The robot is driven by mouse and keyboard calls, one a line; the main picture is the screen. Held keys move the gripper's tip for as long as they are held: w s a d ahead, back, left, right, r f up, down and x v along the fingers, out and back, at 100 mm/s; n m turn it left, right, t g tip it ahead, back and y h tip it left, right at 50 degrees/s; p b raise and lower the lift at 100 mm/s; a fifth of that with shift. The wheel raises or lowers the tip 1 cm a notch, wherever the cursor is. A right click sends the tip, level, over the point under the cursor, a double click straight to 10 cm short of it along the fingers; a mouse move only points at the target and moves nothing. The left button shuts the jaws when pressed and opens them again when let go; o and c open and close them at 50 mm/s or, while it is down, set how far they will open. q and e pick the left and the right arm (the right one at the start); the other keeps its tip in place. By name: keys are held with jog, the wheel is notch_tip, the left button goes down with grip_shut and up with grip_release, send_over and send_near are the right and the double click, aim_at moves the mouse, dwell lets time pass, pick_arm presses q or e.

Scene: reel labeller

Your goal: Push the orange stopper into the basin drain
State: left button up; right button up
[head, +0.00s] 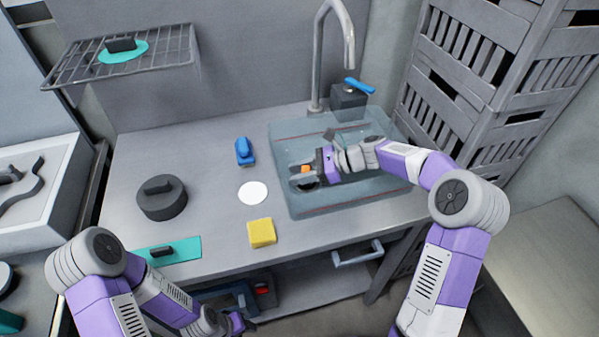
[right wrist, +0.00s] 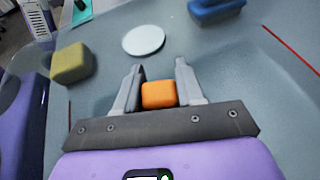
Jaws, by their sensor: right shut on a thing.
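The orange stopper (head: 306,169) is between the fingers of my right gripper (head: 303,178), over the left part of the basin (head: 298,207). In the right wrist view the stopper (right wrist: 159,95) shows as an orange block between the two grey fingers of the gripper (right wrist: 160,85), which is shut on it. The basin has a see-through bluish surface with a red line. I cannot make out the drain; the gripper and arm cover part of the basin. My left gripper (head: 236,322) is low at the front, below the counter edge, and its fingers are too small to read.
On the counter left of the basin are a blue brush-like thing (head: 244,151), a white disc (head: 253,193), a yellow sponge (head: 262,233) and a dark round lidded thing (head: 162,198). A tap (head: 347,45) rises behind the basin. Grey crates (head: 470,80) stand at the right.

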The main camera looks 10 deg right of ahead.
jog(key=shift+p, duration=0.45)
dwell(0.7)
jog(key=shift+p, duration=0.45)
jog(key=shift+f, duration=0.55)
jog(key=o, duration=0.8)
